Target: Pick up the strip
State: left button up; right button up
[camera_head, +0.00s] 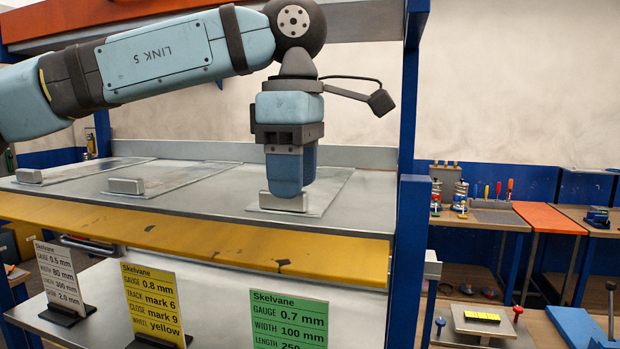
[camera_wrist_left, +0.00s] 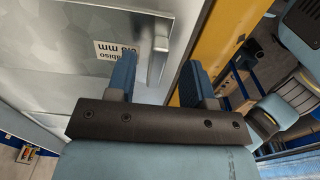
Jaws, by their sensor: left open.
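Three thin grey metal strips lie flat on the grey shelf, each with a small upright metal block at its front end: the left strip (camera_head: 90,168), the middle strip (camera_head: 190,178) and the right strip (camera_head: 318,192). My left gripper (camera_head: 290,192) points down at the right strip's block (camera_head: 284,203), its fingers partly in front of it. In the left wrist view my left gripper (camera_wrist_left: 161,85) is open, with the block (camera_wrist_left: 159,48) between and beyond the fingers. A white label (camera_wrist_left: 118,49) ending in "mm" shows beside it. Contact cannot be told. My right gripper is out of view.
A yellow beam (camera_head: 200,235) edges the shelf's front, and a blue post (camera_head: 408,230) stands at its right. White, yellow and green spec cards (camera_head: 290,318) stand on the lower shelf. Workbenches (camera_head: 480,216) with tools are further right.

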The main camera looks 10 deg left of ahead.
pick_arm(q)
jog(key=shift+w+a+f, duration=0.1)
jog(key=shift+f, duration=0.95)
grip_shut()
jog(key=shift+r, duration=0.1)
